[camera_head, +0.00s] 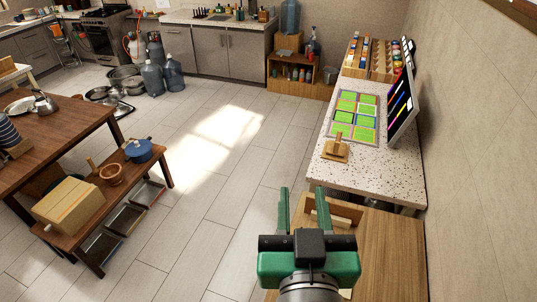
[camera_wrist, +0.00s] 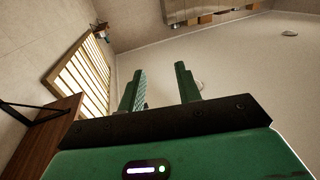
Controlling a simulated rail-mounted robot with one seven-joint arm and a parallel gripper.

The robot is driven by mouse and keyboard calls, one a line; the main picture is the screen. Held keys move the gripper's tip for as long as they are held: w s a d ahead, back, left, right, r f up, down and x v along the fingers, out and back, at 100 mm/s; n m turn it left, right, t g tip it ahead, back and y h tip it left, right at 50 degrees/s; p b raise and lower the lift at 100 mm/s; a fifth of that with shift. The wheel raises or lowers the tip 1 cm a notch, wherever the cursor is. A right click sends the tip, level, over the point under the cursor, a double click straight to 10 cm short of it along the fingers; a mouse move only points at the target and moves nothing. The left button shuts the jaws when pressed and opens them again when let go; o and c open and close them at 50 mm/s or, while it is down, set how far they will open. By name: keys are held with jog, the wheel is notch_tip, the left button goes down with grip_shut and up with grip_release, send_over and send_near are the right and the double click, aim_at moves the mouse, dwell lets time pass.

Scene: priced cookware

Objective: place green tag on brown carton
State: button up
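Several bright green tags (camera_head: 346,105) lie in a grid on a grey sheet on the speckled counter at right. A tan-brown box (camera_head: 72,204), which looks like the carton, sits on the low wooden bench at left; no tag can be made out on it. My gripper (camera_head: 302,192) is raised at the bottom centre, between the bench and the counter and away from both tags and box. Its two green fingers are apart with nothing between them, as the wrist view also shows (camera_wrist: 160,68).
A wooden cabinet top (camera_head: 385,255) lies near my gripper. A blue pot (camera_head: 138,150) and mortar (camera_head: 112,174) share the bench. Open tiled floor lies between.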

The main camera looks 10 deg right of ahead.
jog(key=s+a+r+n+t+y, duration=0.1)
jog(key=s+a+r+t, duration=0.1)
jog(key=r, duration=0.7)
jog(key=s+a+r+t+y, duration=0.2)
jog(key=s+a+r+t, duration=0.1)
jog(key=a+r, duration=0.4)
notch_tip(320, 180, up, 3)
jog(key=shift+s+f+n+t, duration=0.2)
jog(key=shift+n+t, duration=0.2)
jog(key=shift+t, duration=0.5)
jog(key=shift+a+r, duration=0.1)
jog(key=shift+y, duration=0.3)
notch_tip(320, 180, up, 5)
jog(key=p, duration=0.5)
jog(key=shift+a, duration=0.1)
